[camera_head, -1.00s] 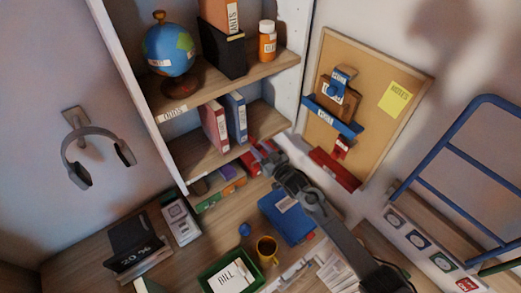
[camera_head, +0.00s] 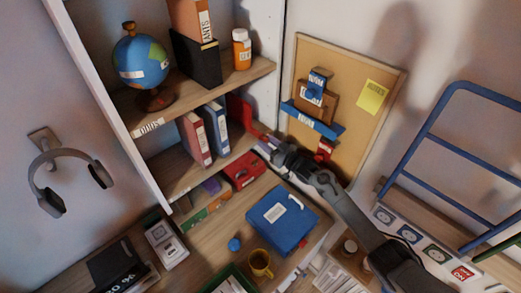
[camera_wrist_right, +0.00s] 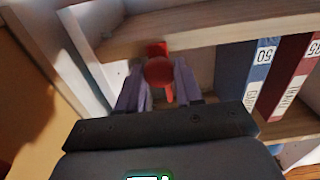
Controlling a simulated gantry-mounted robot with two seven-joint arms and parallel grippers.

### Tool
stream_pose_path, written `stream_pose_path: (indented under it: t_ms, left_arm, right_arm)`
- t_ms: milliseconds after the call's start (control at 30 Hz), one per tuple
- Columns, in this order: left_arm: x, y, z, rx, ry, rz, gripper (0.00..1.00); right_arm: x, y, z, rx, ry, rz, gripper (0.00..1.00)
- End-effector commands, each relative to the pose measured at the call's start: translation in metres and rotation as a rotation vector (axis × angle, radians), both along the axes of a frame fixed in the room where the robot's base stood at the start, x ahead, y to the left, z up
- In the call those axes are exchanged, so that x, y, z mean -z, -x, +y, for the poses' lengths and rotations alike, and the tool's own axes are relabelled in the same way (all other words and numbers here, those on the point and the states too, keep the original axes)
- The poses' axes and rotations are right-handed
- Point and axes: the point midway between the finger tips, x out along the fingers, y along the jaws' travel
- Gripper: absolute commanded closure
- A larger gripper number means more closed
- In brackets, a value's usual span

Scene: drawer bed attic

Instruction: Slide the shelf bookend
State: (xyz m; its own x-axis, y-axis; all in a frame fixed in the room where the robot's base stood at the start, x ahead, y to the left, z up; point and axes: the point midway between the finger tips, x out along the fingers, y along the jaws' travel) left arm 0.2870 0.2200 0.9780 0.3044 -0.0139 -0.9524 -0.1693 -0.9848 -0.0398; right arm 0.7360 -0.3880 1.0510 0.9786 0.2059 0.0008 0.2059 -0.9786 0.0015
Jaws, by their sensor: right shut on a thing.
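The red bookend (camera_head: 240,109) stands on the middle shelf in the head view, right of the blue binder (camera_head: 217,129) and near the shelf's right side wall. My right gripper (camera_head: 267,143) reaches in from the lower right at the shelf's front edge. In the right wrist view, its two fingers (camera_wrist_right: 160,88) are shut on the bookend's round red knob (camera_wrist_right: 159,70). A strip of red shows above and below the knob. The blue binder in the wrist view (camera_wrist_right: 260,75) is apart from the knob, to its right. My left gripper is not in view.
A red binder (camera_head: 194,139) stands left of the blue one. The upper shelf holds a globe (camera_head: 141,62), a black file box (camera_head: 196,60) and an orange bottle (camera_head: 242,49). A corkboard (camera_head: 345,75) hangs right.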

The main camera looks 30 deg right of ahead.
Motion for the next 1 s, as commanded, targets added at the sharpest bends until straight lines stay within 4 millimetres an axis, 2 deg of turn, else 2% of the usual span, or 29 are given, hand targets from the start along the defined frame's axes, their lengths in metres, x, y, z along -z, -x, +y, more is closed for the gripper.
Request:
stream_pose_path:
  t_ms: [167, 200, 333, 733, 867, 1000]
  left_arm:
    - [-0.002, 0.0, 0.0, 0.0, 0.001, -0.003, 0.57]
    - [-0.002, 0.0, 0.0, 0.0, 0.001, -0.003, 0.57]
    - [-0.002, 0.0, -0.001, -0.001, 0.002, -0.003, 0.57]
    - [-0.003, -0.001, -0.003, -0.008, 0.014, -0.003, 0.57]
    - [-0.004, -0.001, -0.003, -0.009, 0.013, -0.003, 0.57]
    - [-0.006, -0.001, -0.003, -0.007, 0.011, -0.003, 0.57]
  right_arm:
    - [0.001, 0.0, 0.0, 0.001, -0.001, 0.004, 1.0]
    - [0.001, 0.0, 0.0, 0.001, -0.001, 0.004, 0.62]
    - [0.001, 0.0, 0.001, 0.0, -0.001, 0.003, 0.42]
    - [0.0, 0.004, 0.0, -0.001, -0.002, 0.001, 0.42]
    - [0.001, 0.014, -0.002, 0.0, -0.002, 0.002, 0.42]
    - [0.001, 0.033, -0.006, -0.001, 0.0, 0.003, 0.42]
